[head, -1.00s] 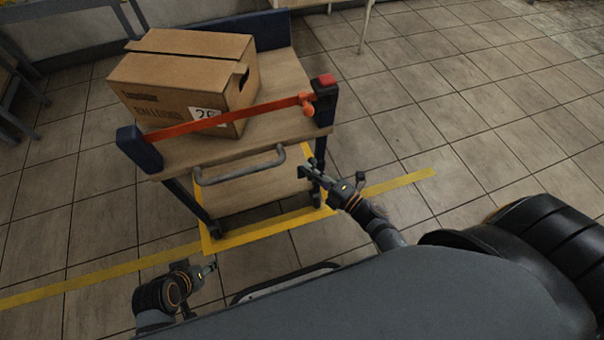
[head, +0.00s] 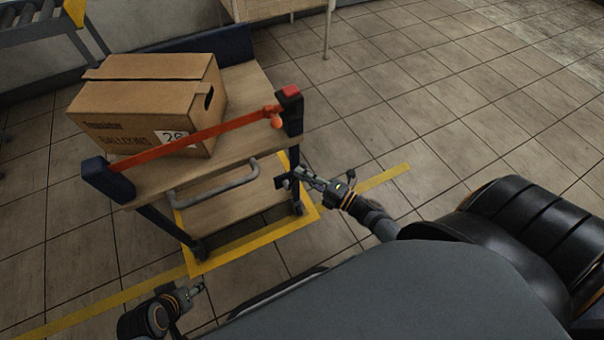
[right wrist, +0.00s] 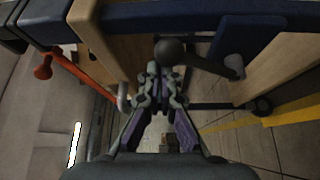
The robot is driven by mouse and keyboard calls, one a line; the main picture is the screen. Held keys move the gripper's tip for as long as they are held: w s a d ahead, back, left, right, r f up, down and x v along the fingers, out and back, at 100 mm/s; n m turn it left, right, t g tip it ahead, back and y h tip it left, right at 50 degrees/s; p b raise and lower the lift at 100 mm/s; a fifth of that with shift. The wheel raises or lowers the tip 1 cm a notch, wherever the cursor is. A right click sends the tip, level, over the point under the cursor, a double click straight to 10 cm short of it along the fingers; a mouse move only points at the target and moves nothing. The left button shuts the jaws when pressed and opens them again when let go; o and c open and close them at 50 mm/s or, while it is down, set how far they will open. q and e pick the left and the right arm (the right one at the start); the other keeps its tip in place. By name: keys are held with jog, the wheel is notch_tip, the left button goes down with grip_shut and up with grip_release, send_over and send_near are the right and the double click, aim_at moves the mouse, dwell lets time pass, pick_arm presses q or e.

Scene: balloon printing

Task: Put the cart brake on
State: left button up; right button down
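The cart (head: 225,208) is wooden with dark blue corner posts and stands at centre-left in the head view. A dark round knob on a short lever (right wrist: 172,50) is at its blue frame in the right wrist view; I cannot tell for sure that it is the brake. My right gripper (head: 288,179) is beside the cart's near right post, below the red-topped corner. In the right wrist view its fingertips (right wrist: 162,77) point at the knob with a narrow gap between them and nothing visibly held. My left gripper (head: 195,289) is low at the left, off the cart; its fingers are too small to judge.
A cardboard box (head: 150,100) sits on the cart's top behind an orange strap (head: 200,138). A grey handle (head: 215,186) sticks out at the cart's front. Yellow floor tape (head: 255,230) borders the cart. Tiled floor to the right is clear. A conveyor (head: 40,30) stands at the back left.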

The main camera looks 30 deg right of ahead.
jog(key=shift+d+f, duration=0.15)
jog(key=v, duration=1.2)
jog(key=shift+w, duration=0.1)
dwell(0.4)
